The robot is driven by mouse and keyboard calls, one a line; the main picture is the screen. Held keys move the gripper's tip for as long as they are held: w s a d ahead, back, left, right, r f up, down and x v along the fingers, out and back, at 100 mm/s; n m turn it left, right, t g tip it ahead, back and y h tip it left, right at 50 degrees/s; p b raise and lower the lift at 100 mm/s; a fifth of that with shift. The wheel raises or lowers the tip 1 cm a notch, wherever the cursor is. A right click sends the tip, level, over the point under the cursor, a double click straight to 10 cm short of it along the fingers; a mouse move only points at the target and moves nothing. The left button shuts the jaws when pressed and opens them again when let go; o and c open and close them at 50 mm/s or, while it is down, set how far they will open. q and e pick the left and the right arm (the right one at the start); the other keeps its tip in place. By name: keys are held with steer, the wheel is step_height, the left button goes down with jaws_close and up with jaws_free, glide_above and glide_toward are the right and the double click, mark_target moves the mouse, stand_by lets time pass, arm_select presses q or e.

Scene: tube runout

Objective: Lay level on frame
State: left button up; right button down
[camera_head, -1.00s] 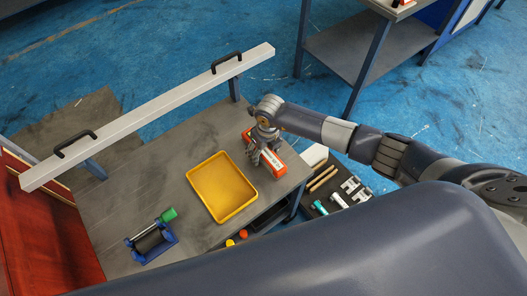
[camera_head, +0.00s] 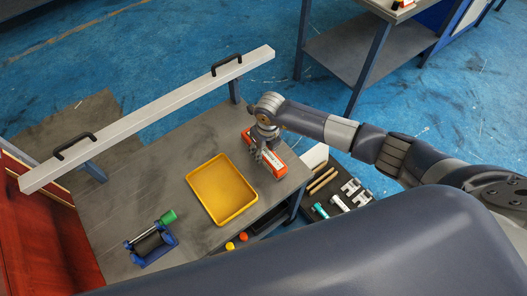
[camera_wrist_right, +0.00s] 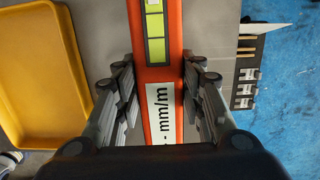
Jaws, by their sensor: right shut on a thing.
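The level is an orange bar (camera_head: 279,161) with a white label, at the right side of the grey table in the head view. In the right wrist view the level (camera_wrist_right: 147,76) runs between the fingers, showing green-yellow vials and "mm/m" lettering. My right gripper (camera_head: 262,152) is shut on it from above; its fingers (camera_wrist_right: 160,95) press both sides. I cannot tell whether the level touches the table. The frame is a long pale beam (camera_head: 150,104) with two black handles, on posts along the table's far edge. My left gripper is not in view.
A yellow tray (camera_head: 197,177) lies on the grey table (camera_head: 150,175) left of the level. A roller device with a green knob (camera_head: 168,216) stands front left. A dark tool tray (camera_head: 353,205) is right of the table. The table between tray and beam is clear.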

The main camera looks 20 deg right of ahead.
steer(key=shift+w+d+r, duration=0.1)
steer(key=shift+d+r, duration=0.05)
steer(key=shift+r, duration=0.35)
steer(key=shift+d+r, duration=0.15)
steer(key=shift+r, duration=0.35)
steer(key=w+d+r+b, duration=0.1)
steer(key=d+b, duration=0.2)
steer(key=d, duration=1.2)
steer(key=shift+d+r+b, duration=0.2)
steer(key=shift+r+b, duration=0.05)
steer(key=shift+b, duration=0.15)
steer(key=shift+w, duration=0.1)
steer(key=c, duration=1.7)
jaws_free()
jaws_close()
